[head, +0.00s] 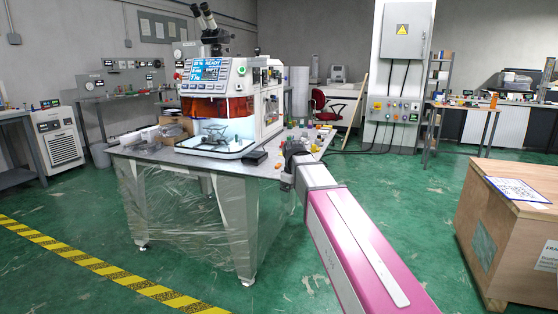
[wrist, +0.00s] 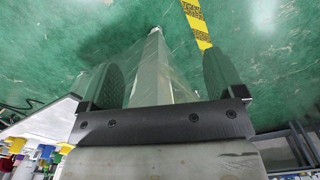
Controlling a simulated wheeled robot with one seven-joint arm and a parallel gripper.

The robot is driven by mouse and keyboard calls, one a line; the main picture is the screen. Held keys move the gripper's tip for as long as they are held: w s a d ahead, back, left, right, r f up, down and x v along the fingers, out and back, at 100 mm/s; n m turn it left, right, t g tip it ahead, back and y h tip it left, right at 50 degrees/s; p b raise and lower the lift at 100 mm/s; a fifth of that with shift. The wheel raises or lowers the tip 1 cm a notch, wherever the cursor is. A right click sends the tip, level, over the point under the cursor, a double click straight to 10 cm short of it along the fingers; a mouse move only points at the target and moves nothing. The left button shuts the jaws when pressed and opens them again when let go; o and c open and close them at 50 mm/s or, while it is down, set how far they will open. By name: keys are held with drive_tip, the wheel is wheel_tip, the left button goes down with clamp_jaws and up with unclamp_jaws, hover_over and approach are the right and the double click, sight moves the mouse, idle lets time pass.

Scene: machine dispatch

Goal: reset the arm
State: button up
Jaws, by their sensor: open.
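My arm (head: 355,245), pink and white, reaches from the bottom right of the head view toward the right edge of the workbench (head: 165,153). Its dark end is beside the bench edge there, and my gripper's fingers cannot be made out in that view. In the wrist view my gripper (wrist: 163,82) shows two dark fingers spread wide apart. Nothing is held between them. Behind the gap are a pale bench leg (wrist: 151,65) wrapped in clear plastic and the green floor.
A white machine (head: 228,105) with a screen and orange window stands on the bench; small coloured items lie near its right edge. A wooden crate (head: 510,225) stands at the right. Yellow-black tape (head: 85,262) crosses the open green floor at the left.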

drive_tip(key=s+d+f+m, duration=0.3)
drive_tip(key=s+d+f, duration=0.1)
drive_tip(key=f, duration=0.4)
drive_tip(key=s+d+f+m, duration=0.3)
drive_tip(key=s+d+f, duration=0.2)
drive_tip(key=s+f, duration=0.2)
drive_tip(key=s+d+f+m, duration=0.4)
drive_tip(key=s+f, duration=0.1)
drive_tip(key=f, duration=0.5)
drive_tip(key=shift+s+d, duration=0.35)
drive_tip(key=shift+f, duration=0.1)
drive_tip(key=shift+c, duration=0.3)
